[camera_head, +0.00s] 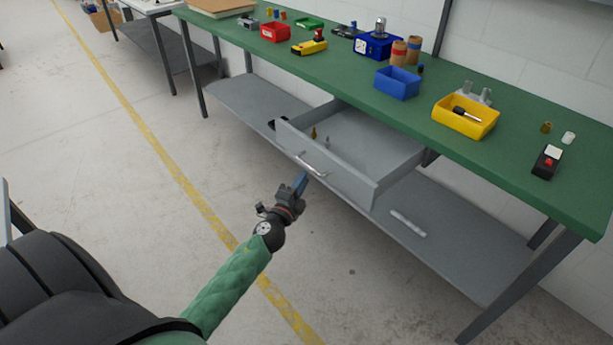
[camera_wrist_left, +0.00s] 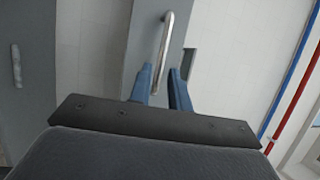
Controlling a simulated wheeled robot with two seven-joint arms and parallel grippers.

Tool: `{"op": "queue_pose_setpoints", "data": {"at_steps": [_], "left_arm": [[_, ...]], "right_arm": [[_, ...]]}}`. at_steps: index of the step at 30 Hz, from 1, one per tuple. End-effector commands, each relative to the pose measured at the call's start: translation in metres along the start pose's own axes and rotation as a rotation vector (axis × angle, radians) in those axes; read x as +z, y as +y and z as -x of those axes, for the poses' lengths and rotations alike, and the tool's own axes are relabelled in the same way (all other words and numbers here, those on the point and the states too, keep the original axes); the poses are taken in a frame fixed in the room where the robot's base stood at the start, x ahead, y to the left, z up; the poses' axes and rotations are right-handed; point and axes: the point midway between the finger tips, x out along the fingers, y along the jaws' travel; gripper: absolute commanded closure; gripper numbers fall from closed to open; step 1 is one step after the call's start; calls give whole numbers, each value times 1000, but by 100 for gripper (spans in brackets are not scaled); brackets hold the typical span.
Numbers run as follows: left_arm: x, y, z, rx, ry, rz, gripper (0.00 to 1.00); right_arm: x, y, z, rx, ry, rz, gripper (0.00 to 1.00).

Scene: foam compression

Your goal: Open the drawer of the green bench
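The green bench (camera_head: 345,62) runs along the wall, and its grey drawer (camera_head: 345,180) is pulled out. The drawer interior shows, with a few small items inside. The metal bar handle (camera_head: 311,164) is on the drawer front. My left gripper (camera_head: 302,178) is at the handle, its blue fingers just below it in the head view. In the left wrist view the handle (camera_wrist_left: 164,50) stands ahead of the two fingers (camera_wrist_left: 162,90), which are apart. My right gripper is not in view.
Blue (camera_head: 397,83) and yellow (camera_head: 465,117) bins and several small items stand on the bench top. The floor in front is clear, with a yellow line (camera_head: 180,178).

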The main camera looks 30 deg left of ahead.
Motion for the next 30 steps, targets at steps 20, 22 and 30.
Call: {"op": "queue_pose_setpoints", "data": {"at_steps": [20, 22, 30], "left_arm": [[0, 0, 18, 0, 0, 0, 81], [0, 0, 18, 0, 0, 0, 81], [24, 4, 20, 22, -124, 49, 81]], "right_arm": [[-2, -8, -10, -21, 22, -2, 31], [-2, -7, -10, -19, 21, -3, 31], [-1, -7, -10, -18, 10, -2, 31]]}}
